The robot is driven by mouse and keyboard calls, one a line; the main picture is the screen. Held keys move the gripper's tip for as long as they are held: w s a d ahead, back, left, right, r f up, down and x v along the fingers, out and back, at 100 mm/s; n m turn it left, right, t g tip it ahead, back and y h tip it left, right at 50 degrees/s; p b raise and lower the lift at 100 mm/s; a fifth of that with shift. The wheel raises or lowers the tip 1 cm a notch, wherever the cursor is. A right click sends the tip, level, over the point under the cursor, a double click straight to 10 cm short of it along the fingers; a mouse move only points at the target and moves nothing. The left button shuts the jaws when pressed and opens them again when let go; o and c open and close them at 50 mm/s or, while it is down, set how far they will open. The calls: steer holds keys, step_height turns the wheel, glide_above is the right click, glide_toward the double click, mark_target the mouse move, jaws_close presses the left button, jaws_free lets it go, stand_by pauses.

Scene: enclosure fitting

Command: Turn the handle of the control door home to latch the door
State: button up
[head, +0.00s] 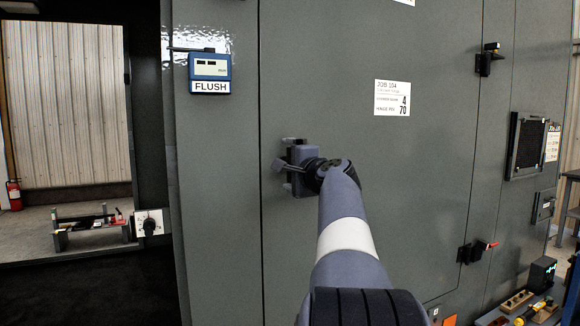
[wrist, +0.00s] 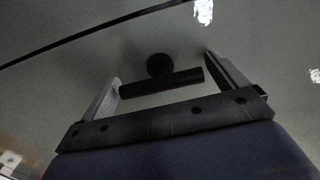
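The control door is the large grey panel (head: 340,80) in front of me, with a seam along its left edge. Its handle (wrist: 160,84) is a short black bar on a round boss, seen in the wrist view between my fingers. My gripper (head: 287,164) is at the door near that seam. In the wrist view my gripper (wrist: 165,85) is open, one finger beyond each end of the bar. The bar's left end is close to the left finger; I cannot tell whether they touch. In the head view my wrist hides most of the handle.
A blue gauge marked FLUSH (head: 209,70) is on the frame at upper left. A job label (head: 392,97) is on the door. Black fittings (head: 488,58) (head: 475,251) stand out at right. A cluttered bench (head: 530,305) is at lower right.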

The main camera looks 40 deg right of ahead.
steer(key=shift+o, duration=0.4)
steer(key=shift+s, duration=0.1)
steer(key=b+v, duration=0.2)
steer(key=v, duration=0.8)
steer(key=shift+s, duration=0.25)
steer(key=shift+w+a, duration=0.1)
steer(key=shift+a, duration=0.05)
steer(key=p+x, duration=0.2)
steer(key=x, duration=0.8)
steer(key=shift+w, duration=0.35)
steer(key=shift+s+m, duration=0.1)
steer(key=shift+m, duration=0.2)
